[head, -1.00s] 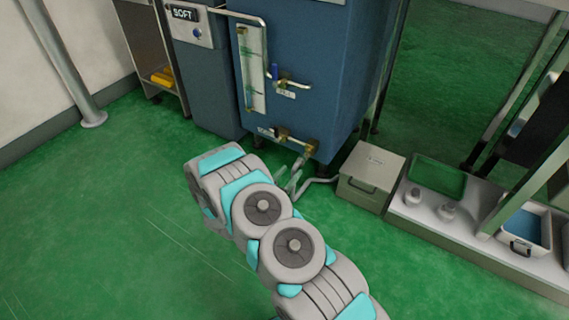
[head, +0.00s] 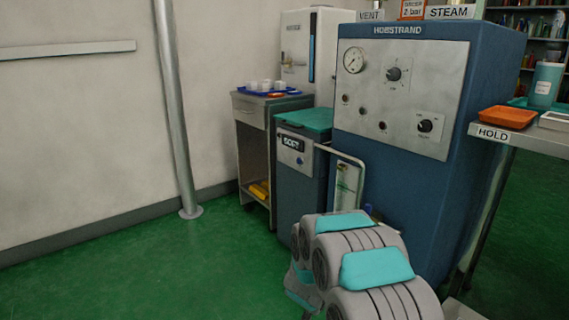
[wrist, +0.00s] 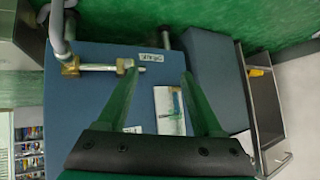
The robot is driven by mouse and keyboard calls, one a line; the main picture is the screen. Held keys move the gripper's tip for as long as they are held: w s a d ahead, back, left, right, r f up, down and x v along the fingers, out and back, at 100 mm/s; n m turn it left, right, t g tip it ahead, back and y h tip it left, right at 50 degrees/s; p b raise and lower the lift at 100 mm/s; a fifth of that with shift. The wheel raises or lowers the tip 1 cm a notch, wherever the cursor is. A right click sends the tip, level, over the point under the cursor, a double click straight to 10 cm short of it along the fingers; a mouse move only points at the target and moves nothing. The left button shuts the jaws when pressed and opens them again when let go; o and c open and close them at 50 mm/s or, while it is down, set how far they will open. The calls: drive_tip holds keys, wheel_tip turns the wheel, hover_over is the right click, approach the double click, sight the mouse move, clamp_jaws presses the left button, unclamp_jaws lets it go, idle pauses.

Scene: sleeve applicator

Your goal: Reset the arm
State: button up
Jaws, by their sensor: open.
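My gripper (wrist: 160,78) shows in the wrist view with its two green fingers apart and nothing between them. It faces the blue machine (wrist: 92,92), whose panel with a small white label and a white picture-like plate (wrist: 170,108) lies beyond the fingers. My arm shows at the lower right of the head view, in front of the blue machine (head: 345,160). The gripper itself is hidden in the head view.
A brass valve with a pipe (wrist: 98,68) sticks out left of my fingers in the wrist view. The grey SOFT unit (head: 298,180) and a cart (head: 252,160) stand left of the machine. A HOLD shelf (head: 530,130) is at right. Green floor (head: 150,270) at left is clear.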

drive_tip(key=s+a+r+n+g+y+p, duration=0.1)
drive_tip(key=s+a+r+n+g+y, duration=0.2)
drive_tip(key=s+r, duration=0.6)
drive_tip(key=s+a+r+n+g+y+p, duration=0.1)
drive_tip(key=s+a+r+n+y, duration=0.2)
drive_tip(key=s+r, duration=0.55)
drive_tip(key=s+d+r+g+p, duration=0.1)
drive_tip(key=s+d+r+g, duration=0.1)
drive_tip(key=s, duration=0.8)
drive_tip(key=s+d+r+g+h, duration=0.1)
drive_tip(key=s+d+r+g, duration=0.1)
drive_tip(key=s, duration=0.9)
drive_tip(key=s+d+r+n+g+h+p, duration=0.1)
drive_tip(key=s+d+r, duration=0.3)
drive_tip(key=s, duration=0.7)
drive_tip(key=shift+s+d+r+g+p, duration=0.2)
drive_tip(key=shift+r+g+p, duration=0.15)
drive_tip(key=shift+r+g, duration=0.45)
